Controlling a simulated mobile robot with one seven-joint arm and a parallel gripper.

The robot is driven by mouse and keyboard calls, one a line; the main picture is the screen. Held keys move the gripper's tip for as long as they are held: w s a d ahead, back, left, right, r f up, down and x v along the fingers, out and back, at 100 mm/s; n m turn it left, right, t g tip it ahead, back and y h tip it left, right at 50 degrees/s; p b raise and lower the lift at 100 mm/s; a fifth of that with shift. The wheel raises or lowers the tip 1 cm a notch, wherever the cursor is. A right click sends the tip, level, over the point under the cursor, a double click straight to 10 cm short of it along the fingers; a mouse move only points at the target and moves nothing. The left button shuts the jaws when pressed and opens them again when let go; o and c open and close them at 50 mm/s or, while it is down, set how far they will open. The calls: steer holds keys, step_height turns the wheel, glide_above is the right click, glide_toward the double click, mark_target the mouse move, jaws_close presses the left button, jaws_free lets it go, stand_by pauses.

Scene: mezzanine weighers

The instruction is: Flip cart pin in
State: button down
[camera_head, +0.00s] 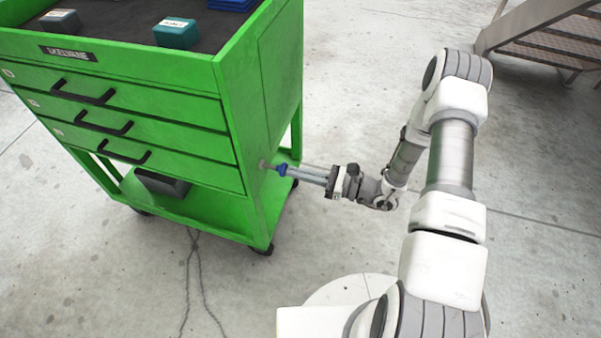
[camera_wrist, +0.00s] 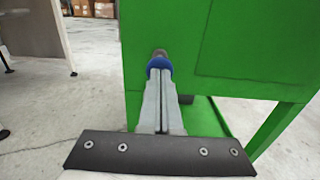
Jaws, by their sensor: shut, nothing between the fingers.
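The green cart (camera_head: 228,120) stands at the left with three drawers on its front. The cart pin (camera_head: 282,169) sticks out low on the cart's right side panel and has a blue knob. My gripper (camera_head: 290,171) is shut, with its fingertips at the blue knob. In the wrist view the blue knob (camera_wrist: 158,64) is just beyond the tips of my gripper (camera_wrist: 159,76), with a metal stub between it and the green panel (camera_wrist: 190,40). I cannot tell whether the fingertips touch the knob.
A dark box (camera_head: 162,183) sits on the lower shelf. Metal stairs (camera_head: 545,45) stand at the upper right. The concrete floor between cart and stairs is clear.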

steer(key=shift+x, duration=1.5)
steer(key=p+v, duration=0.2)
steer(key=v, duration=1.2)
steer(key=shift+d, duration=0.25)
steer(key=shift+r, duration=0.1)
